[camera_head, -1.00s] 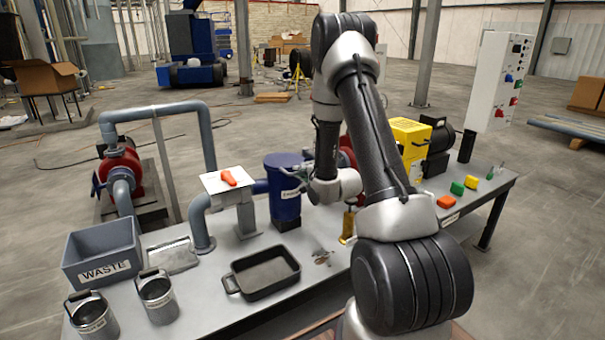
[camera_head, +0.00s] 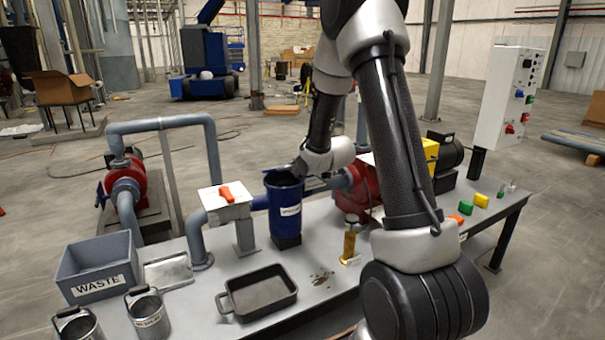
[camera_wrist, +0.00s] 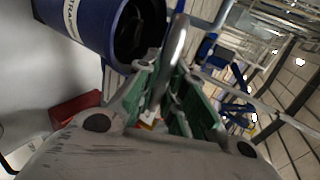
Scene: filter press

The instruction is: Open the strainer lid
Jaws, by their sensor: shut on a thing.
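The blue strainer (camera_head: 284,222) stands upright on the bench in the head view. Its top is now open, showing a dark inside. In the wrist view the strainer body (camera_wrist: 75,22) is at the upper left, with its dark round mouth facing the camera. My gripper (camera_wrist: 172,100) has its green finger pads closed on a curved grey metal bar (camera_wrist: 172,58), which looks like the lid's handle. In the head view my gripper (camera_head: 297,168) is just above the strainer's right rim. Most of the lid is hidden there by my wrist and gripper.
A black tray (camera_head: 258,293) lies in front of the strainer. A grey WASTE bin (camera_head: 100,280) and two metal baskets (camera_head: 149,317) stand further left. A red pump (camera_head: 356,195) is close on the right.

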